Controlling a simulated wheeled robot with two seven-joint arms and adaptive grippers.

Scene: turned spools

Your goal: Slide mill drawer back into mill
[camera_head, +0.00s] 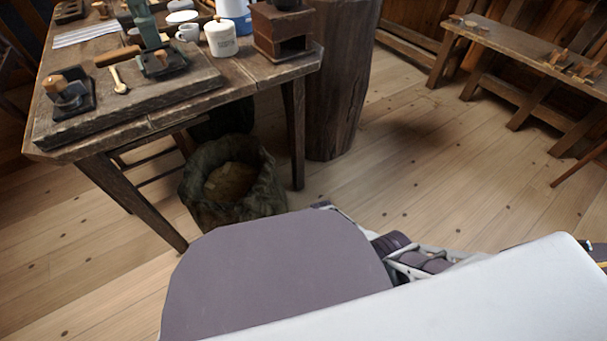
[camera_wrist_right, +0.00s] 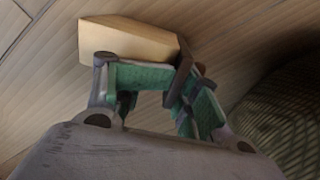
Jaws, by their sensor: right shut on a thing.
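The mill (camera_head: 283,32) is a dark wooden box at the right end of the table, with an open dark slot in its lower front. My right gripper (camera_wrist_right: 165,82) shows in the right wrist view, with green-padded fingers. It is shut on the mill drawer (camera_wrist_right: 128,40), a pale wooden box with a darker end piece between the fingertips. The drawer is held out over the plank floor, away from the mill. In the head view the drawer is hidden, and my own grey-and-white arm parts fill the bottom. My left gripper is not in view.
The wooden table (camera_head: 110,138) carries a white lidded canister (camera_head: 221,40), a mug (camera_head: 188,33) and a green press (camera_head: 150,35). An open sack (camera_head: 232,190) stands under its edge. A thick wooden post (camera_head: 338,90) stands right of the mill. A bench (camera_head: 520,48) is at far right.

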